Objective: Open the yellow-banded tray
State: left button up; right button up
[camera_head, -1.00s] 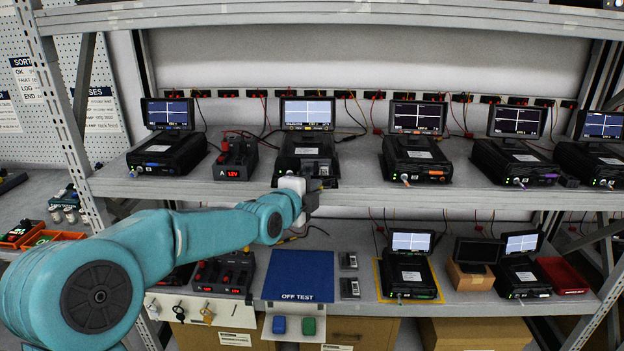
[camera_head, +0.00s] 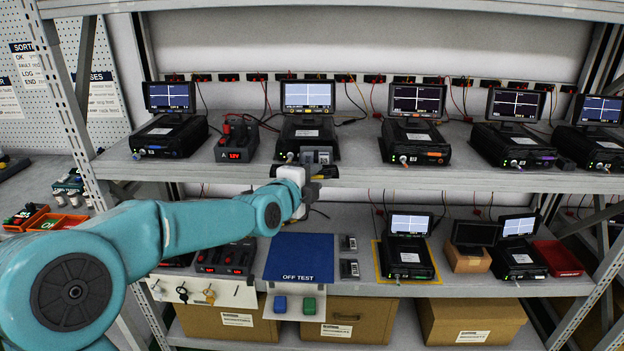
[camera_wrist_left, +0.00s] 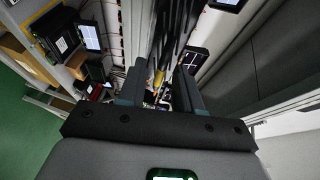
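The middle black unit (camera_head: 308,132) stands on the upper shelf under a lit screen with a yellow mark. I take it for the yellow-banded one; my gripper hides part of its front, so I cannot see its band clearly. My left gripper (camera_head: 318,168) is right at the front of this unit, at the shelf edge. In the left wrist view the fingers of my left gripper (camera_wrist_left: 158,88) stand apart, with a small yellow part (camera_wrist_left: 158,78) visible between them and space on both sides. Contact with the tray cannot be made out. My right gripper is not in view.
Similar units with purple (camera_head: 516,143) and orange (camera_head: 418,143) marks stand on the same shelf. A battery charger (camera_head: 237,140) is close left. Below are a blue OFF TEST mat (camera_head: 298,258), a unit on a yellow-edged mat (camera_head: 407,258) and a red bin (camera_head: 558,258).

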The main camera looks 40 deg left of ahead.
pick_arm(q)
jog(key=b+v, duration=0.1)
jog(key=v, duration=1.5)
jog(key=shift+s+b, duration=0.2)
jog(key=shift+b, duration=0.1)
jog(key=w+d+f+n+g+h, duration=0.1)
jog(key=d+f+n+g, duration=0.2)
jog(key=f, duration=0.7)
jog(key=w+d+f+n+g+h, duration=0.15)
jog(key=d+f, duration=0.35)
jog(key=f, duration=0.5)
jog(key=w+d+f+n+g+h, duration=0.1)
jog(key=d+f+n+g+h, duration=0.2)
jog(key=f, duration=0.8)
jog(key=s+d+f+n+g, duration=0.4)
jog(key=s+d+f+n, duration=0.1)
jog(key=s+f, duration=0.4)
jog(key=s+d+f+n+g, duration=0.3)
jog(key=s+d+f+n, duration=0.1)
jog(key=s+d+f, duration=0.3)
notch_tip(320, 180, down, 5)
jog(key=shift+s+d+r+n+g+h, duration=0.15)
jog(key=shift+s+n+g+h, duration=0.2)
jog(key=shift+s, duration=0.9)
